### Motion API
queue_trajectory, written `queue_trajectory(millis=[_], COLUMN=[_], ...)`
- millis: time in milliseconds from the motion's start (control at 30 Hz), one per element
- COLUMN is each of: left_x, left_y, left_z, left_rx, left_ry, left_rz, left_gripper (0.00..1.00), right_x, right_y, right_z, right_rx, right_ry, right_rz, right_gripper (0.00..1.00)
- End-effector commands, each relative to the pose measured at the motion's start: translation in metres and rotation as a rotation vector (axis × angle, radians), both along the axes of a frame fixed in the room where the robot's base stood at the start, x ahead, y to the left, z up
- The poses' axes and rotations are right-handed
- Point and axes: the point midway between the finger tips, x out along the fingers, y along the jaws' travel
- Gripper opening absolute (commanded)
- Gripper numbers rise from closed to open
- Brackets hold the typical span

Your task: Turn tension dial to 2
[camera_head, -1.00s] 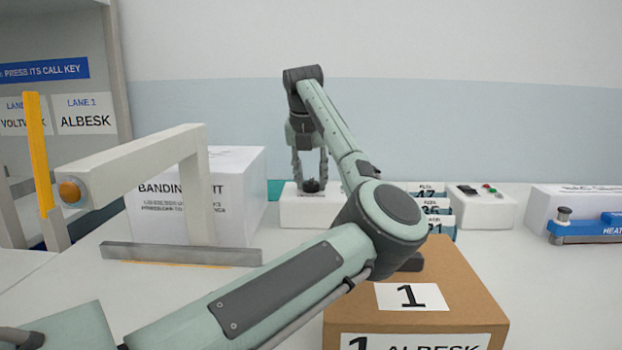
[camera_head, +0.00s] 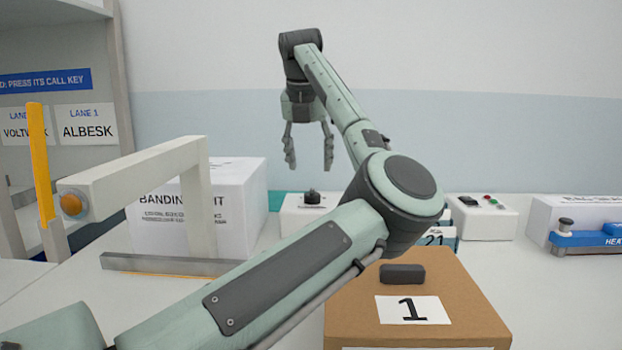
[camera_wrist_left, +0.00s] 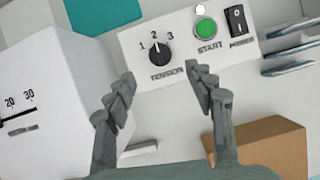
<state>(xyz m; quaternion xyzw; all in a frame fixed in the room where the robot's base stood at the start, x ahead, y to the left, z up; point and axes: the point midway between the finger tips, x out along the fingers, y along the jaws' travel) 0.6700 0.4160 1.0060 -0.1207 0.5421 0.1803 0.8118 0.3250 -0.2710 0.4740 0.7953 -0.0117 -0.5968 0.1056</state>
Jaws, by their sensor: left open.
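The black tension dial (camera_wrist_left: 159,52) is on a white control box (camera_wrist_left: 136,74) marked 1, 2, 3 and TENSION in the left wrist view. Its pale mark appears to face the 2, though it is small. In the head view the dial (camera_head: 312,197) stands on top of the box (camera_head: 290,222). My left gripper (camera_head: 309,162) is open and empty, above the dial and apart from it. In the left wrist view its fingers (camera_wrist_left: 160,80) show below the dial, on either side. My right gripper is not in view.
A green START button (camera_wrist_left: 206,28) and a black power switch (camera_wrist_left: 237,19) sit beside the dial. A white banding unit (camera_head: 240,200) stands to the left. A brown carton (camera_head: 450,290) labelled 1 is in front, partly behind my arm. Another white box (camera_head: 482,218) stands to the right.

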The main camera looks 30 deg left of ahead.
Motion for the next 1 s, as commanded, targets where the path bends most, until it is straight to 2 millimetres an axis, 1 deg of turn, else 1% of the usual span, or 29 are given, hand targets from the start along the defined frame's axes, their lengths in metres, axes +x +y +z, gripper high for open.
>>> queue_trajectory(millis=[33, 100, 200, 300, 1000], left_x=[-0.003, -0.006, -0.01, -0.012, -0.012], left_y=[-0.001, -0.003, -0.005, -0.005, -0.006], left_z=[0.009, 0.018, 0.027, 0.031, 0.031], left_rx=[0.001, 0.0, 0.0, 0.001, 0.001], left_ry=[-0.003, -0.001, -0.001, 0.0, 0.0], left_rz=[0.0, 0.0, 0.0, 0.0, 0.0], left_gripper=[0.54, 0.54, 0.54, 0.54, 0.54], right_x=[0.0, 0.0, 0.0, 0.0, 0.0], right_y=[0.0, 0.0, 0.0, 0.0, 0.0], right_z=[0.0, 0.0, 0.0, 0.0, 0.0], right_rx=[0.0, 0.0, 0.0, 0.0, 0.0], right_ry=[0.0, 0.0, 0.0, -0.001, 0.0], right_rz=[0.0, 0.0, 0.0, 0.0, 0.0], right_gripper=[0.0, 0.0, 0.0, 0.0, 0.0])
